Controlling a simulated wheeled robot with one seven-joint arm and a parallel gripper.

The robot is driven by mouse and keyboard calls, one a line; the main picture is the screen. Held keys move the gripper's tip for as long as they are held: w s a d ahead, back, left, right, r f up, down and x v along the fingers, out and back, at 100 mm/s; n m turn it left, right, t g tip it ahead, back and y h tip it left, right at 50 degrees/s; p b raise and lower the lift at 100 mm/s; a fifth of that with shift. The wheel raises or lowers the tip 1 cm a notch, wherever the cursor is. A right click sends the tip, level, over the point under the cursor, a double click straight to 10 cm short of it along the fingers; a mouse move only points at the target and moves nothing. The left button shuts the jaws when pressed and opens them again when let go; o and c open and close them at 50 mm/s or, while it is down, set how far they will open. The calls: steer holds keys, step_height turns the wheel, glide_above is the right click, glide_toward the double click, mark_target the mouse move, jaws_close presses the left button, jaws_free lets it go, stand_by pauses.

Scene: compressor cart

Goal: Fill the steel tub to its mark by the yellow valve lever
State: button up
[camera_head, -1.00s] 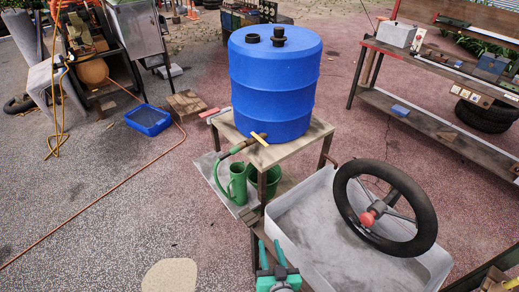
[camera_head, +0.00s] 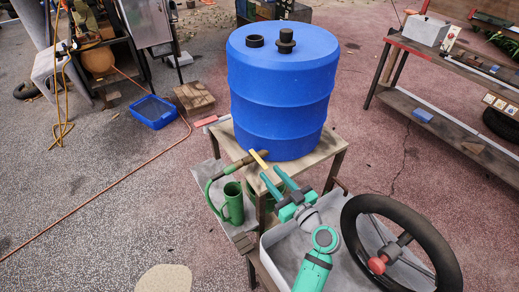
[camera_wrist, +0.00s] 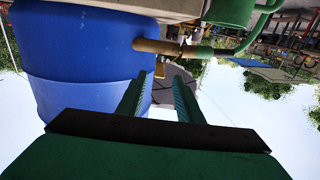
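A blue drum (camera_head: 280,95) stands on a small wooden stand. A tap with a yellow valve lever (camera_head: 258,159) sticks out low at its left, and the lever lies slantwise across the tap. The tap's pipe (camera_wrist: 158,46) also shows in the wrist view. A green hose (camera_head: 210,187) hangs from the tap near a green jug (camera_head: 232,203). My gripper (camera_head: 270,173) is open and empty, its teal fingertips just below and right of the lever, with a gap apparently left. A grey tub (camera_head: 272,241) is at lower right, partly hidden by my arm; I cannot make out a mark.
A black wheel with a red knob (camera_head: 377,265) stands over the grey tub, right of my arm. A workbench (camera_head: 440,128) is at right. A blue tray (camera_head: 153,112) and an orange hose (camera_head: 110,191) lie on the ground at left. The left foreground is mostly clear.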

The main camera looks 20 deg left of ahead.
mark_target(256, 156)
steer(key=x, duration=1)
steer(key=shift+w+a, duration=0.25)
jaws_close()
